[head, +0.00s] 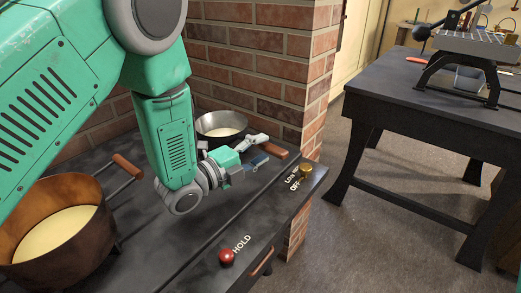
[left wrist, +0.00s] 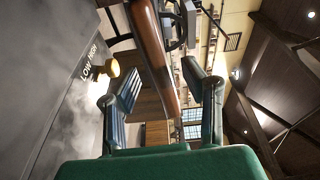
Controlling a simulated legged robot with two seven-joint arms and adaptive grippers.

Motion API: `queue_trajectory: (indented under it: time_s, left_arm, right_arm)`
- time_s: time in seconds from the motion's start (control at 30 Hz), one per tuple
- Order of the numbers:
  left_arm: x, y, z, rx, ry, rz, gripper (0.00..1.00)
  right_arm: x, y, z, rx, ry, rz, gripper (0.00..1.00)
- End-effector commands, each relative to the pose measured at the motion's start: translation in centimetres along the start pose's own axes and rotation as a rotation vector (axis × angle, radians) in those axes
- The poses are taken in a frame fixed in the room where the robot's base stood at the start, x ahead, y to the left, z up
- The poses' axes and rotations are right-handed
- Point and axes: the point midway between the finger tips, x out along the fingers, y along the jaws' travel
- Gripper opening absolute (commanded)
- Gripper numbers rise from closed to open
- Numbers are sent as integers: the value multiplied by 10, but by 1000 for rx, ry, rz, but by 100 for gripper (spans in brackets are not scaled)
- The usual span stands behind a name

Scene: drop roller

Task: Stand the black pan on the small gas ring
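A dark pan with a pale metallic inside and cream-coloured contents (head: 221,124) stands at the back of the black stove top, by the brick wall. A brown wooden handle (head: 276,150) shows right of it, past my gripper. My left gripper (head: 256,150) is beside this handle. In the left wrist view my left gripper (left wrist: 168,98) is open, its fingers apart, with the wooden handle (left wrist: 153,50) showing between them; I cannot tell whether they touch it. The small gas ring cannot be made out; my arm covers part of the stove top. My right gripper is not in view.
A large copper-brown pot (head: 62,262) with cream contents stands at the left, its wooden-ended handle (head: 127,166) sticking out. A brass knob (head: 306,171) and a red knob (head: 227,257) are on the stove front. A brick pillar (head: 285,60) rises behind. A dark workbench (head: 430,95) stands right.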

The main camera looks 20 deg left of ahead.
Motion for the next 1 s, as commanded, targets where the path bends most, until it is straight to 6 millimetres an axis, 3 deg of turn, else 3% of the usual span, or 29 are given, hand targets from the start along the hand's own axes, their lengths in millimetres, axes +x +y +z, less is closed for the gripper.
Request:
queue_trajectory:
  time_s: [0.13,0.53,1.0]
  left_arm:
    - [-8,-2,0,-1,-1,3,38]
    - [-69,-2,0,-1,0,2,38]
    - [-75,-2,0,0,0,0,38]
  right_arm:
    - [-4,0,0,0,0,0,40]
    - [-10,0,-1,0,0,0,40]
    - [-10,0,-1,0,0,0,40]
